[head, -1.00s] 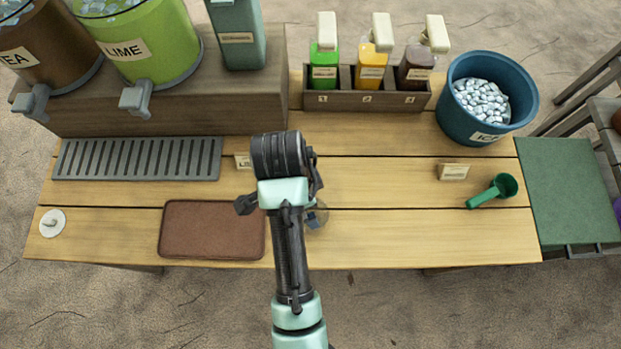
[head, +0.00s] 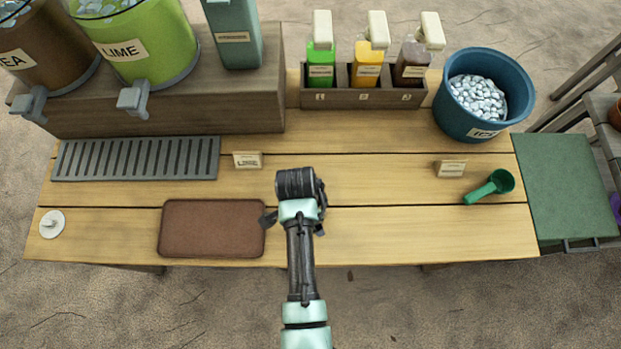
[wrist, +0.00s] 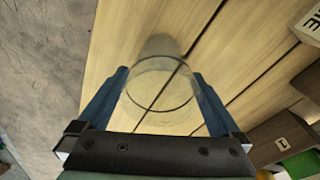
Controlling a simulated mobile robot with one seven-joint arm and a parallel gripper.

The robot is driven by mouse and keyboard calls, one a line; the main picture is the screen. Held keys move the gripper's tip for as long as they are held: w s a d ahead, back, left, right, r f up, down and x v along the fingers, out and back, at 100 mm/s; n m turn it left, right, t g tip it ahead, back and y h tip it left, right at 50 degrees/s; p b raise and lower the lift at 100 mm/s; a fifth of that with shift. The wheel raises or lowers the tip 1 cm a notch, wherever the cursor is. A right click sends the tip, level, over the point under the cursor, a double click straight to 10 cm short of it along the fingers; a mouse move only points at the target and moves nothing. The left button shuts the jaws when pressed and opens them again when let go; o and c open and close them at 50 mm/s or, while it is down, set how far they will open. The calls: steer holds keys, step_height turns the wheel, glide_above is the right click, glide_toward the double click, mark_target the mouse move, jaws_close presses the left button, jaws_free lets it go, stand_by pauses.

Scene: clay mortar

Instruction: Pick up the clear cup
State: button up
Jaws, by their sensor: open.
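The clear cup (wrist: 163,86) is see-through with a round rim and stands on the wooden table in the wrist view. My gripper (wrist: 160,76) is open, with one blue finger on each side of the cup. I cannot tell whether either finger touches it. In the head view my gripper (head: 295,220) is low over the front middle of the table and hides the cup.
A brown mat (head: 212,229) lies just left of my gripper. A LIME card (head: 248,160) stands behind it. A bottle rack (head: 363,98), an ice bucket (head: 452,117) and a green scoop (head: 489,187) are farther back and right. The table's front right is clear.

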steer(key=shift+f, duration=0.15)
steer(key=c, duration=1.1)
